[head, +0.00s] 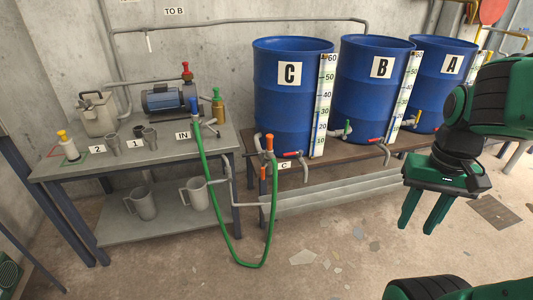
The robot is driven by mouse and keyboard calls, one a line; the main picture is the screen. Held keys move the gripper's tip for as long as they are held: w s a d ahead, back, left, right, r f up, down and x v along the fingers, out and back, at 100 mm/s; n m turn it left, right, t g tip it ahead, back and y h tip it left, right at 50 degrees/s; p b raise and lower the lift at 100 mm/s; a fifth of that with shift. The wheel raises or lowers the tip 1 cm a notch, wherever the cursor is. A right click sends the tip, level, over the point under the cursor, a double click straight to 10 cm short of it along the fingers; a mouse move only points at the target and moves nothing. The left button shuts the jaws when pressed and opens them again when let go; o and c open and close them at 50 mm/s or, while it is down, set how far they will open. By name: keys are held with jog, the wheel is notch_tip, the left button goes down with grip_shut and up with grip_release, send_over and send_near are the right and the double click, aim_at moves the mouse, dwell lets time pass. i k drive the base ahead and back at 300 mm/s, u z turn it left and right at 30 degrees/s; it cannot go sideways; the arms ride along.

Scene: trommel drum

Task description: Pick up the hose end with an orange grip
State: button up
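A green hose (207,188) hangs in a loop from the work table down to near the floor and up again. Its end with an orange grip (269,142) sits upright in front of drum C, at the right of the table.
Blue drums C (278,105), B (362,100) and A (443,70) stand on a low brown bench (340,155). Taps and bent spouts jut out in front. The grey table (90,175) carries a pump (168,100). Floor between hose and gripper is open.

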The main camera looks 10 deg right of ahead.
aim_at(269, 155)
jog(key=u, duration=0.7)
jog(key=i, duration=1.55)
jog(key=z, duration=0.2)
